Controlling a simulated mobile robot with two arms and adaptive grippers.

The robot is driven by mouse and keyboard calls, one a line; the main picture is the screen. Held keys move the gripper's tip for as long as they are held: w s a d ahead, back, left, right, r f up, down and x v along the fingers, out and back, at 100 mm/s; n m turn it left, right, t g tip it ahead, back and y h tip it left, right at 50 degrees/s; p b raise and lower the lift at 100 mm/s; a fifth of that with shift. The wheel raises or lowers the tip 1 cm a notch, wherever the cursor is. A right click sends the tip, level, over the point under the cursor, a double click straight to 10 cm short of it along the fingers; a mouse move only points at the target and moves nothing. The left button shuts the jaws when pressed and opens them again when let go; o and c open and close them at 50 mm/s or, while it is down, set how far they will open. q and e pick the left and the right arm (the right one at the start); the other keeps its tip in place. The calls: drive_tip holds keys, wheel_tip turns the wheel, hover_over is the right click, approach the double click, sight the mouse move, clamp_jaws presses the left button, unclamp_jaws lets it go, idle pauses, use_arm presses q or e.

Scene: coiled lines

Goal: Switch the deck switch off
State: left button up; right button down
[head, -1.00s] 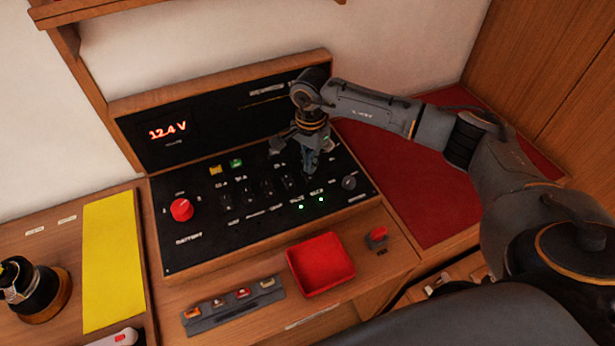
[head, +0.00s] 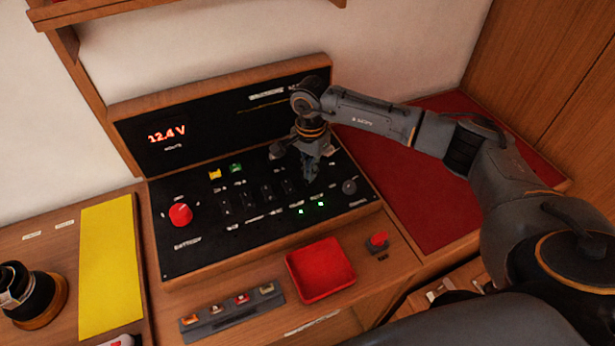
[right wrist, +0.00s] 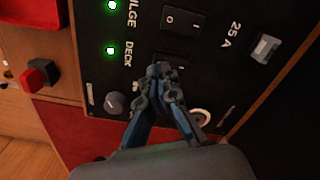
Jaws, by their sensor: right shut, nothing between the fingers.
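The deck switch (right wrist: 174,61) is a black rocker on the black panel (head: 205,258), beside the label DECK in the right wrist view. My right fingertips cover part of it, so its position is hard to read. The green deck light (right wrist: 110,50) is lit; it also shows in the head view (head: 321,204). My right gripper (right wrist: 161,72) is shut and empty, pointing down with its tips at the switch; I cannot tell whether they touch it. In the head view the right gripper (head: 310,178) hides the switch. My left gripper is not in view.
The bilge switch (right wrist: 181,20) and its lit green light (right wrist: 112,5) are beside the deck ones. A grey knob (head: 349,187) is close to the gripper. A red battery knob (head: 180,214) is at the panel's left. A red tray (head: 320,268) lies in front.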

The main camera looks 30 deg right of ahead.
drive_tip(key=shift+f+b, duration=1)
drive_tip(key=shift+f, duration=0.1)
idle(0.8)
drive_tip(key=shift+r, duration=0.2)
drive_tip(key=shift+r+p, duration=1.7)
drive_tip(key=shift+r, duration=1.7)
drive_tip(key=shift+f, duration=0.1)
